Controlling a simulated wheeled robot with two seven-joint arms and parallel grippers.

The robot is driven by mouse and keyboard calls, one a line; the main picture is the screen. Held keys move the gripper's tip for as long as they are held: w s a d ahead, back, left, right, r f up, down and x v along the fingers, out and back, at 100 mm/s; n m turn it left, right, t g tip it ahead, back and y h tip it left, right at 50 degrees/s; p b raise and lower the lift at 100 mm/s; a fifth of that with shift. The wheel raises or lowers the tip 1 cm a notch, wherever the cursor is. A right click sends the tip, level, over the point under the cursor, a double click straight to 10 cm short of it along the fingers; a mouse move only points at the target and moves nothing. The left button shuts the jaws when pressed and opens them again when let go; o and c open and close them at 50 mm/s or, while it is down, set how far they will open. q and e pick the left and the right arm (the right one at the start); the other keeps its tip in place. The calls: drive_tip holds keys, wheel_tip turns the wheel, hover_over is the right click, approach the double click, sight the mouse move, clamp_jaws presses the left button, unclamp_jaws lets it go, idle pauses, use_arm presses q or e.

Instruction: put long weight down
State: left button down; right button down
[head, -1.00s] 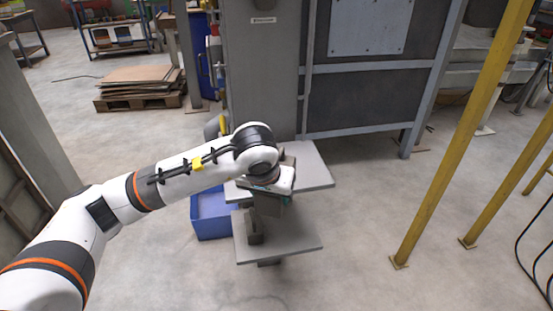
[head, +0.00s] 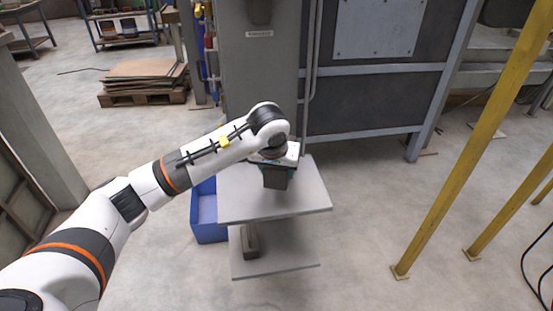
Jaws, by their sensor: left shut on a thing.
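My left gripper (head: 277,163) is over the upper grey plate (head: 300,204), with its fingers mostly hidden under the wrist. It is shut on a dark grey block (head: 275,179), which looks like the long weight. The block hangs below the gripper, over the far middle part of the plate; I cannot tell whether it touches the plate. A second grey block (head: 250,243) stands on the lower grey plate (head: 290,259), partly hidden under the upper plate's edge. My right gripper is not in view.
A blue bin (head: 207,220) stands on the floor left of the plates. A grey machine cabinet (head: 262,75) rises behind them. Yellow posts (head: 450,160) stand at the right. The front and right of the upper plate are bare.

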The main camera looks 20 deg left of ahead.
sight(277, 183)
use_arm(q)
drive_tip(key=shift+w+f, duration=0.1)
drive_tip(key=shift+f, duration=2)
drive_tip(key=shift+f, duration=0.1)
drive_tip(key=shift+c, duration=2.4)
unclamp_jaws()
drive_tip(key=shift+s+f, duration=0.1)
drive_tip(key=shift+s, duration=0.1)
drive_tip(key=v, duration=1.2)
drive_tip(key=shift+d, duration=0.15)
